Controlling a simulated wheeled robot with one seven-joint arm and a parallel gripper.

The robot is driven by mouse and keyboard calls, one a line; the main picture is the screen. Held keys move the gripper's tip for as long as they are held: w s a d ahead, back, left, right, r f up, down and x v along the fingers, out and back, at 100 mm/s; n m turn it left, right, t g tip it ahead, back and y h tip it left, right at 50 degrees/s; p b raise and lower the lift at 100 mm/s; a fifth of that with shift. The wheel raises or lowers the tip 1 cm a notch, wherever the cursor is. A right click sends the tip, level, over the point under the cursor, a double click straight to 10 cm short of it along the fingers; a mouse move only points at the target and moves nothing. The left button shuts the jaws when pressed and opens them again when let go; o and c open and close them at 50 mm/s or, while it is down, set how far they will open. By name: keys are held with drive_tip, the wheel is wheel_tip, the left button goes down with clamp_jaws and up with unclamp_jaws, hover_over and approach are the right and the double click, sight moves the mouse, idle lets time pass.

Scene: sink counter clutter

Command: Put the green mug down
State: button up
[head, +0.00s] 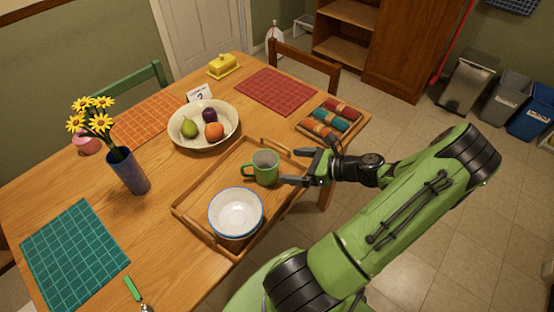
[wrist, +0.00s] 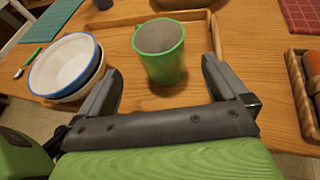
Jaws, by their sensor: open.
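The green mug (head: 265,168) stands upright on the wooden tray (head: 186,212), behind the white bowls, with its handle toward the left in the head view. In the wrist view the mug (wrist: 162,52) is just beyond my fingertips, roughly between their lines. My gripper (head: 294,168) is open and comes from the right, with its fingers near the mug's right side. In the wrist view the fingers of my gripper (wrist: 160,72) are spread wide with nothing held. The mug's underside is hidden.
A fruit bowl (head: 190,142) stands behind the tray. A basket of rolled napkins (head: 320,128) sits near my arm. A vase of yellow flowers (head: 130,172) stands left.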

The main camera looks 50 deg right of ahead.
drive_tip(key=shift+s+r+n, duration=0.3)
drive_tip(key=shift+s+r, duration=0.1)
drive_tip(key=shift+s, duration=0.2)
drive_tip(key=w+a+r+n+g+h, duration=0.1)
drive_tip(key=w+a+r+n+g, duration=0.1)
drive_tip(key=a+r+n+g, duration=0.45)
drive_tip(key=w+a+r+n+g, duration=0.15)
drive_tip(key=a+n+g, duration=0.25)
drive_tip(key=a+n, duration=0.55)
drive_tip(key=s+a+r+n+t+h, duration=0.3)
drive_tip(key=s+a+r+n, duration=0.6)
drive_tip(key=r+n, duration=0.3)
drive_tip(key=a+n, duration=0.1)
drive_tip(key=n, duration=0.2)
drive_tip(key=shift+a+n, duration=0.4)
